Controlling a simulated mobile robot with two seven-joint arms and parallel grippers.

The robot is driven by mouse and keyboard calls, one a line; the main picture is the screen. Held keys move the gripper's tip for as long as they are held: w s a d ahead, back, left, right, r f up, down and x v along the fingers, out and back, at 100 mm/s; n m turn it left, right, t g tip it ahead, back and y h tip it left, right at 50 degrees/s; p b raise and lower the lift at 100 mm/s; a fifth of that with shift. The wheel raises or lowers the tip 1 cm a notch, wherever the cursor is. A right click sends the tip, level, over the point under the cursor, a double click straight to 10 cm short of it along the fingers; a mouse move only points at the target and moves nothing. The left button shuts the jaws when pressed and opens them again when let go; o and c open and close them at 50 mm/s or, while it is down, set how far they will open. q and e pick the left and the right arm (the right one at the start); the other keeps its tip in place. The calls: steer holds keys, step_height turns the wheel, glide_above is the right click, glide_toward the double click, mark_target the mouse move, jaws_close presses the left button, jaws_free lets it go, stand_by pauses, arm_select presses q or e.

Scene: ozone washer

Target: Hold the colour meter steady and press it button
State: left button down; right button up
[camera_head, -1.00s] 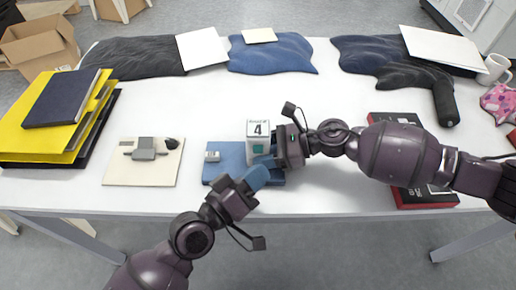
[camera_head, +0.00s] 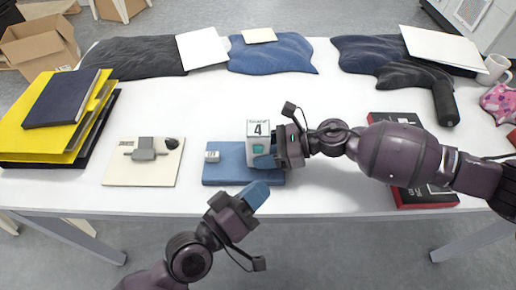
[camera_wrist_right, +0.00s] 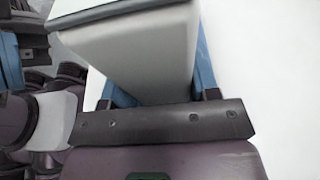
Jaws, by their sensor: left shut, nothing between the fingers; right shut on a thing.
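The colour meter (camera_head: 259,134) is a white upright box with a "4" on its face and a teal button below. It stands at the blue mat (camera_head: 228,172) near the table's front edge. My right gripper (camera_head: 270,160) is shut on it from the right. In the right wrist view the meter's pale body (camera_wrist_right: 140,50) sits between the blue fingers (camera_wrist_right: 160,95). My left gripper (camera_head: 257,192) is shut and empty, in front of and below the meter, apart from it.
A small white block (camera_head: 212,156) lies on the mat's left. A cream board with a grey device (camera_head: 146,150) lies further left, beside stacked yellow folders (camera_head: 50,130). A black and red box (camera_head: 425,195) lies under my right arm. Dark and blue cloths line the back.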

steer(key=o, duration=0.8)
